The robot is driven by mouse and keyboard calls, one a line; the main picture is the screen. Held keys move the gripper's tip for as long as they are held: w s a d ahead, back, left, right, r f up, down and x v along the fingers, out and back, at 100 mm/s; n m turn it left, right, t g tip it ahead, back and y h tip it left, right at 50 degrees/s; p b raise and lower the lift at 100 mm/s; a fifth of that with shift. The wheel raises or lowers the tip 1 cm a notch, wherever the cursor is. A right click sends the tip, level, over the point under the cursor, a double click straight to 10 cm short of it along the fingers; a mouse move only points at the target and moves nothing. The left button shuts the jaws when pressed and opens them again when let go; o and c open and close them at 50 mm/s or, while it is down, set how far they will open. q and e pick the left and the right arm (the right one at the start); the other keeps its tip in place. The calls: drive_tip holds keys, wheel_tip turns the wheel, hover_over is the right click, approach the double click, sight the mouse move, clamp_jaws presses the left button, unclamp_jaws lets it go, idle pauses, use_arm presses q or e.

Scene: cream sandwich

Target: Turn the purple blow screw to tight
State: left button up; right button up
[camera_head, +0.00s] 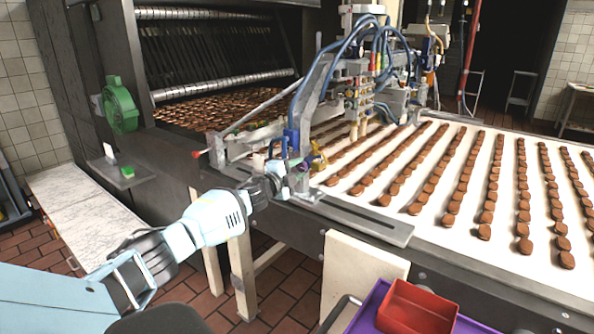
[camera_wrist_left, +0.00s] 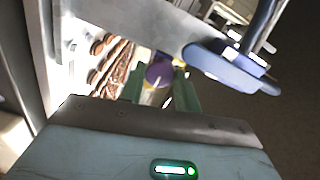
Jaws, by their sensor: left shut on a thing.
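The purple blow screw (camera_wrist_left: 158,74) shows in the left wrist view as a rounded purple knob between the green fingers of my left gripper (camera_wrist_left: 159,90). The fingers are shut on it. The screw's turn position cannot be read. My right gripper is not in view.
A blue handle (camera_wrist_left: 232,66) stands close to the right of the fingers. The conveyor (camera_head: 470,150) carries rows of brown biscuits. A green wheel (camera_head: 120,105) is on the left cabinet, and a red bin (camera_head: 418,305) sits at the front right.

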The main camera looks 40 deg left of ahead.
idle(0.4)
use_arm(q)
drive_tip(key=o, duration=1)
drive_tip(key=shift+s, duration=0.1)
drive_tip(key=shift+s, duration=0.6)
drive_tip(key=shift+s+d+p, duration=0.15)
drive_tip(key=shift+s+d, duration=0.1)
drive_tip(key=shift+s, duration=1.35)
drive_tip(key=shift+s+d+p, duration=0.15)
drive_tip(key=shift+s+d, duration=0.05)
drive_tip(key=shift+s, duration=1.4)
